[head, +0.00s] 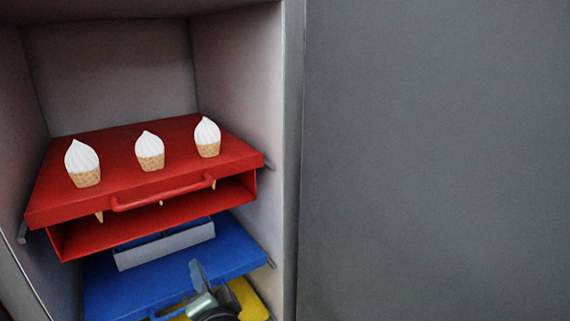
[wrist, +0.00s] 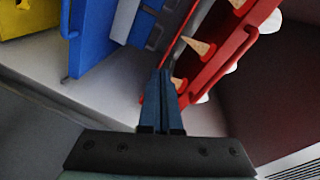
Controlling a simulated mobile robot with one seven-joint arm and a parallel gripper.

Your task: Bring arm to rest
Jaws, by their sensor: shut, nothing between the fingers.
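My gripper (head: 196,267) is low in the head view, in front of the blue shelf (head: 235,252). In the wrist view my gripper (wrist: 160,76) has its two dark blue fingers together, with nothing between them. The red tray (head: 120,147) above holds three upright ice cream cones: left (head: 84,163), middle (head: 150,151) and right (head: 208,137). Their tips poke through below the tray's top. In the wrist view the red tray (wrist: 222,58) is on the right, with cone tips (wrist: 196,46) showing. The fingers look apart from the cones.
The trays sit in an open cabinet (head: 240,60) with a grey panel (head: 430,160) to its right. The red handle (head: 165,193) sticks out at the front. A grey box (head: 165,246) lies on the blue shelf, and a yellow shelf (head: 250,299) is lowest.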

